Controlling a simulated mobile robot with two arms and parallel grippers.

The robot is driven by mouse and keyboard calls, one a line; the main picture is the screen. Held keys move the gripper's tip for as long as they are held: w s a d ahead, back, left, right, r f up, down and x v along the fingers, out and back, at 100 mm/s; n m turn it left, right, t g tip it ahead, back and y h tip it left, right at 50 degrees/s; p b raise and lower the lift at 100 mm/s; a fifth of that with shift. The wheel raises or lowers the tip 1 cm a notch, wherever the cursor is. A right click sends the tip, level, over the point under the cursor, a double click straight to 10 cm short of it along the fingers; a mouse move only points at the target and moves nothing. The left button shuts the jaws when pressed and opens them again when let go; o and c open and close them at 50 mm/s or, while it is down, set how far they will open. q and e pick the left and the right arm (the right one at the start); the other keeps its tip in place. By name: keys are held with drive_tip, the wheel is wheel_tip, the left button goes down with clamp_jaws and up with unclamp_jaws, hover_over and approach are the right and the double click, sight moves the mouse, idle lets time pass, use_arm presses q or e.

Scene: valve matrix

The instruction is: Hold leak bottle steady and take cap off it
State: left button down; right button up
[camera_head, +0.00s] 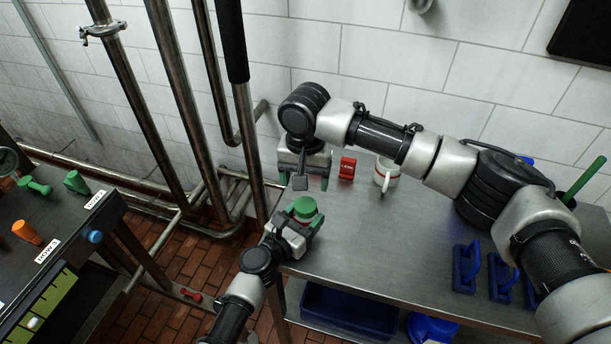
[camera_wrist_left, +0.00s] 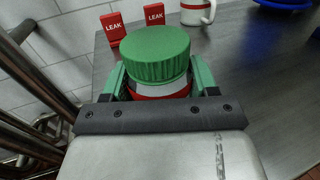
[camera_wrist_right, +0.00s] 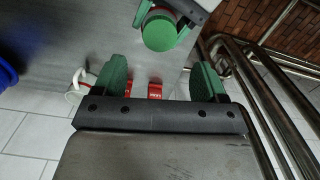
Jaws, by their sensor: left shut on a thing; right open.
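The leak bottle (camera_wrist_left: 160,89) is white with a red band and carries a ribbed green cap (camera_wrist_left: 157,53). My left gripper (camera_wrist_left: 160,85) is shut around the bottle below the cap. In the head view the green cap (camera_head: 304,207) shows on top, at the left end of the metal table; whether the bottle touches the table I cannot tell. My right gripper (camera_wrist_right: 160,82) is open and empty, behind the bottle at the table's far left in the head view (camera_head: 304,180). In the right wrist view the cap (camera_wrist_right: 159,32) lies beyond its fingertips.
Red LEAK signs (camera_wrist_left: 154,15) and a white mug (camera_head: 386,174) stand on the table (camera_head: 400,235) near my right gripper. Blue holders (camera_head: 466,268) stand at the table's front right. Steel pipes (camera_head: 180,110) rise left of it. The table's middle is clear.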

sight(306, 204)
drive_tip(key=m, duration=0.6)
drive_tip(key=shift+f, duration=4)
